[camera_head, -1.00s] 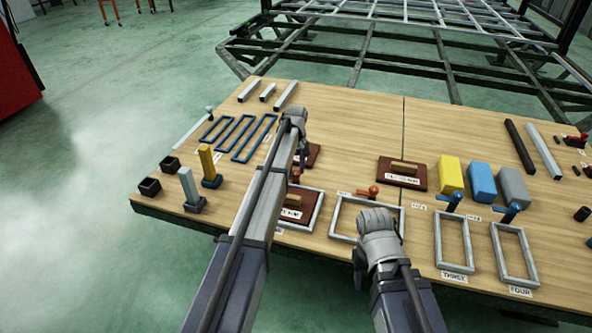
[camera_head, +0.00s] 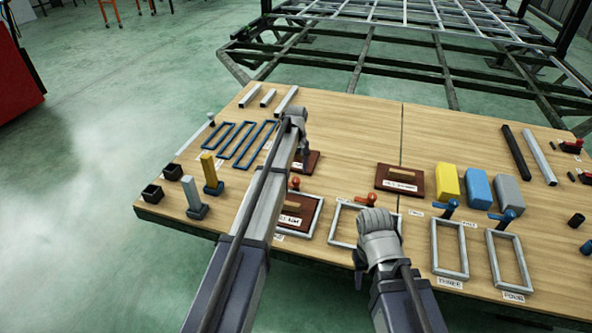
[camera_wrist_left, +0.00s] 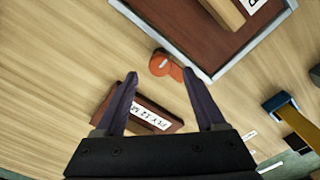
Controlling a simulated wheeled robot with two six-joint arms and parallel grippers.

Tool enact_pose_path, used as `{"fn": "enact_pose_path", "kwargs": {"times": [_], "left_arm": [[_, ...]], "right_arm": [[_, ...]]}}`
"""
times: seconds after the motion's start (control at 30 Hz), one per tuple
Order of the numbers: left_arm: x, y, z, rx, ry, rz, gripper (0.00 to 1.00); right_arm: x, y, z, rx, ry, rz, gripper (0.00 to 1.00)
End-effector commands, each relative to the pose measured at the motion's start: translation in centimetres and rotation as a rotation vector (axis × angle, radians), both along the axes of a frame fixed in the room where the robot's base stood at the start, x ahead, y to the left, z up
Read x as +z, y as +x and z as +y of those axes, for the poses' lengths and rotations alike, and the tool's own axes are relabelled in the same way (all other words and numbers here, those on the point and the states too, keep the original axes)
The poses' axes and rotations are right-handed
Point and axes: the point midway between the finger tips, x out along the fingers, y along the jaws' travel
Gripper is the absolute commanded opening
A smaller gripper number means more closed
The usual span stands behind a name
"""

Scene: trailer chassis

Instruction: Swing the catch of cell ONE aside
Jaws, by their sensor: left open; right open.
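Cell ONE looks to be the pale frame (camera_head: 317,216) around a brown board with a wooden grip (camera_head: 292,207). Its orange catch (camera_head: 294,184) stands at the frame's far edge; the left wrist view shows this catch (camera_wrist_left: 162,65) with its short arm pointing to the frame edge (camera_wrist_left: 232,62). My left gripper (camera_wrist_left: 161,74) is open and empty, its fingertips to either side of the catch in that picture; I cannot tell whether they touch it. In the head view my left gripper (camera_head: 303,156) is partly hidden. My right gripper (camera_head: 360,270) is open, its fingers mostly hidden.
A second pale frame (camera_head: 334,228) with an orange catch (camera_head: 367,199) lies to the right. A loose brown board (camera_head: 400,181) lies behind it. Frames THREE (camera_head: 434,250) and FOUR (camera_head: 494,262) have blue catches. Yellow, blue and grey blocks stand behind them.

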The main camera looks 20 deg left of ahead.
Motion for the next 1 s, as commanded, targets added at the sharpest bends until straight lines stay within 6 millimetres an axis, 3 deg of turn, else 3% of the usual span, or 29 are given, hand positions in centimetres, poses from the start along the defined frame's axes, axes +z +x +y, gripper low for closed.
{"fn": "enact_pose_path", "kwargs": {"times": [0.03,0.27,0.83,0.93,1.0], "left_arm": [[1.5,0.0,0.0,0.000,0.000,0.000,0.72],[3.9,0.0,0.0,0.000,0.000,0.000,0.72],[4.0,-0.2,-0.2,-0.005,0.001,0.001,0.72],[4.0,-2.2,-1.7,-0.052,0.004,0.003,0.72],[4.0,-5.1,-3.8,-0.127,0.010,0.008,0.72]], "right_arm": [[1.5,0.0,0.0,-0.002,-0.001,0.000,0.50],[3.9,0.0,0.0,-0.005,-0.001,0.001,0.50],[4.0,0.0,0.0,-0.005,0.001,0.001,0.50],[4.0,0.0,0.0,-0.005,0.001,0.001,0.50],[4.0,0.0,0.0,-0.005,0.001,0.001,0.50]]}}
